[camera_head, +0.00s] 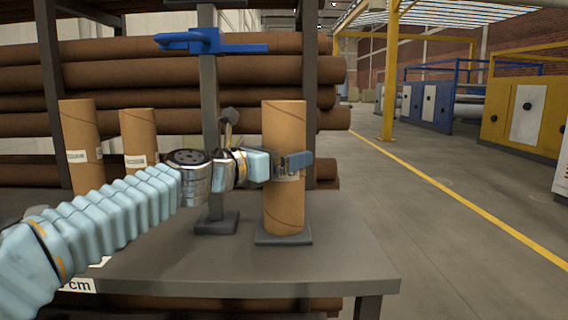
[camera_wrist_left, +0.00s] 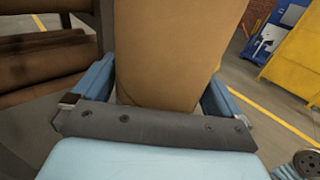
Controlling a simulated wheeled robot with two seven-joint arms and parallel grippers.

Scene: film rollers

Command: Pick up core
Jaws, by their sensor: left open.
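A tall brown cardboard core (camera_head: 284,130) stands upright on a small dark square base (camera_head: 284,240) near the right end of the grey table. My left gripper (camera_head: 296,163) is at the core's middle height, with its blue fingers beside the tube. In the left wrist view the core (camera_wrist_left: 178,50) fills the space between the two open fingers (camera_wrist_left: 160,95). I cannot tell whether either finger touches it. Two more cores, a taller one (camera_head: 80,140) and a shorter one (camera_head: 138,135), stand at the left of the table. My right gripper is not in view.
A grey post (camera_head: 210,110) with a blue bracket (camera_head: 210,42) on top stands just left of the core. The grey table (camera_head: 340,262) has bare room at its front right. Long brown rolls (camera_head: 150,75) lie on a rack behind. Yellow and blue machines (camera_head: 522,115) stand far right.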

